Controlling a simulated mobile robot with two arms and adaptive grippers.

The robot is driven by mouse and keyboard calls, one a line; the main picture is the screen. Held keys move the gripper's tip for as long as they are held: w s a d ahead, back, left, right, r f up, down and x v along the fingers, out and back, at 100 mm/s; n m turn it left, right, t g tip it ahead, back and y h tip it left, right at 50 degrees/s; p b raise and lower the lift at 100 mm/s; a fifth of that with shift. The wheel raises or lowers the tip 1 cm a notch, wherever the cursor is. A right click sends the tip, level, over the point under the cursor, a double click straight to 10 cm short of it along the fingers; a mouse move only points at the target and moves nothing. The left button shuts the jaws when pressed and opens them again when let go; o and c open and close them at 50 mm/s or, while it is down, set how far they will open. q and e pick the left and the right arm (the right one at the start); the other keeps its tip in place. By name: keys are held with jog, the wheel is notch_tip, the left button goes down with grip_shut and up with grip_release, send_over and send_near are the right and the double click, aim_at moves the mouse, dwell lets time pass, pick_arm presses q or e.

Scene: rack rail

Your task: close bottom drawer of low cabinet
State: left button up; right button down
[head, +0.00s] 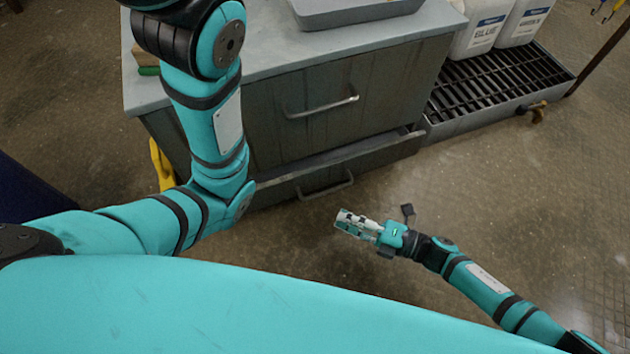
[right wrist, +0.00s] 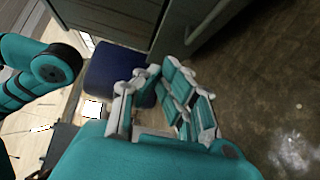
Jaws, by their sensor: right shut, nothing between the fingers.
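The low cabinet (head: 262,40) is grey with a pale top and stands at the upper middle of the head view. Its bottom drawer (head: 385,158) is pulled partly out, with its front edge ahead of the upper drawer front. The bottom drawer's bar handle (head: 326,188) faces me. My right gripper (head: 346,221) is shut and empty, just in front of the handle and apart from it in the head view. In the right wrist view, the right gripper's fingers (right wrist: 165,98) show below a grey drawer front. My left arm crosses in front of the cabinet's left part; its gripper is out of view.
The upper drawer (head: 345,105) looks shut. A grey tray (head: 350,12) sits on the cabinet top. To the right, white jugs (head: 484,28) stand on a slatted black grate (head: 495,85). A yellow object (head: 161,165) is by the cabinet's left side. The floor in front is clear.

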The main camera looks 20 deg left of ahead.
jog(key=b, duration=0.6)
send_near(282, 182)
jog(key=s+a, duration=0.3)
jog(key=w, duration=0.1)
jog(key=w+a+b, duration=0.2)
jog(key=shift+w+f, duration=0.2)
jog(key=shift+w, duration=0.1)
